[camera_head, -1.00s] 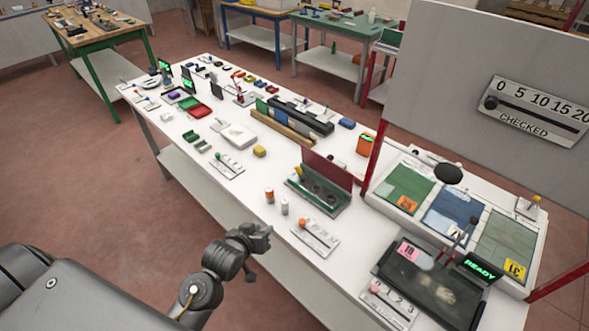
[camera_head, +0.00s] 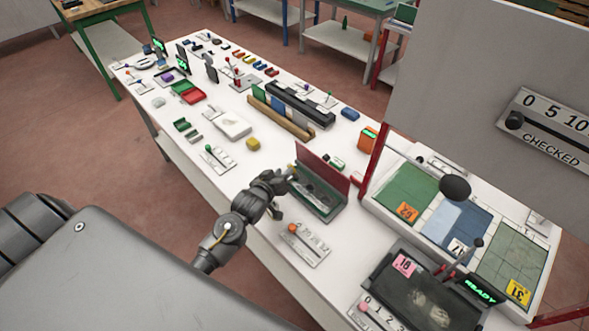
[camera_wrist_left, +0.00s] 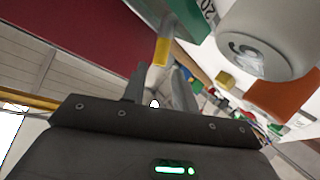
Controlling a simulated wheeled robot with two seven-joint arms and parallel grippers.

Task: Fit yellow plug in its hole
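The yellow plug (camera_head: 291,166) shows as a small yellow bit at the left end of a green case (camera_head: 325,210) with an open dark red lid (camera_head: 322,166). My left gripper (camera_head: 284,180) is at that end of the case and hides part of it. In the left wrist view, the yellow piece (camera_wrist_left: 161,52) appears just beyond and between my finger tips (camera_wrist_left: 158,88). The fingers look apart, with a gap between them. Contact with the plug cannot be made out. The plug's hole is not clearly visible. My right gripper is not in view.
A silver cylinder (camera_wrist_left: 268,40) is close to my left gripper in the wrist view. A numbered slider plate (camera_head: 304,245) lies in front of the case. A yellow block (camera_head: 253,144) and a white box (camera_head: 232,125) lie to the left. A red post (camera_head: 373,160) and panel stand right.

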